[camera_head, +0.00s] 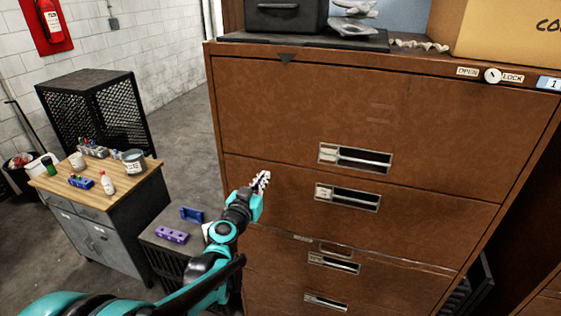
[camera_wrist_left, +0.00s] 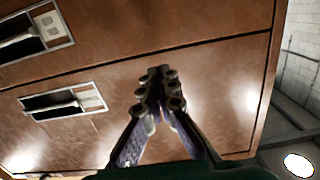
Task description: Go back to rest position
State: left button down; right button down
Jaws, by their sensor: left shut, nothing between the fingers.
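My left gripper (camera_head: 262,181) is shut and empty in front of the brown filing cabinet (camera_head: 300,110) in the head view. It is near the cabinet's left side, left of the recessed drawer handles (camera_head: 348,197). In the left wrist view the two fingers of my left gripper (camera_wrist_left: 160,85) meet at their tips with nothing between them, and the cabinet face (camera_wrist_left: 215,85) is behind them. I cannot tell the exact gap to the cabinet. The drawers in view look closed, though the lower ones are partly hard to judge. My right gripper is not in view.
A wood-topped workbench (camera_head: 130,180) with bottles and cans stands at left. A lower dark stand (camera_head: 155,237) with a purple item (camera_head: 172,236) and a blue item (camera_head: 192,214) is beside my left arm. A black mesh cabinet (camera_head: 100,110) is behind. Grey floor (camera_head: 185,130) lies clear between.

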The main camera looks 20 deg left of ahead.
pick_arm(q)
jog(key=s+d+f+m+g+h+b, duration=0.2)
jog(key=s+d+f+g+h+b, duration=0.25)
jog(key=s+d+f+b, duration=0.75)
jog(key=s+a+f+n+g+y+b, duration=0.2)
jog(key=s+f+g+y+b, duration=0.2)
jog(key=s+f, duration=1.1)
notch_tip(320, 180, down, 3)
jog(key=shift+f+g+b, duration=0.2)
jog(key=shift+g+b, duration=0.65)
jog(key=shift+b, duration=0.1)
jog(key=shift+a+y, duration=0.1)
jog(key=shift+y, duration=0.15)
